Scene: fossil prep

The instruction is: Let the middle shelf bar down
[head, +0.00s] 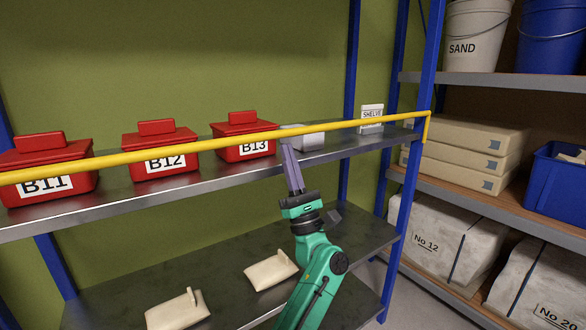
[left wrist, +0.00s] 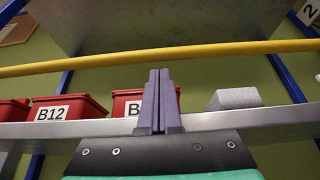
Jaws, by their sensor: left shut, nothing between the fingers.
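The yellow shelf bar (head: 213,143) runs across the front of the middle shelf (head: 220,180), above the shelf's edge and in front of the red boxes. Its right end meets a yellow bracket at the blue post (head: 420,120); its left end is out of the picture. My left gripper (head: 288,149) points up, shut and empty, with its fingertips just under the bar in the picture. In the left wrist view, the bar (left wrist: 220,49) crosses above my fingertips (left wrist: 159,72), with a visible gap. My right gripper is out of view.
Red lidded boxes B11 (head: 45,178), B12 (head: 160,158) and B13 (head: 244,142) stand on the middle shelf, with a grey block (head: 303,137) and a small sign (head: 372,115). Pale bags (head: 272,270) lie on the lower shelf. A loaded rack (head: 490,85) stands at right.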

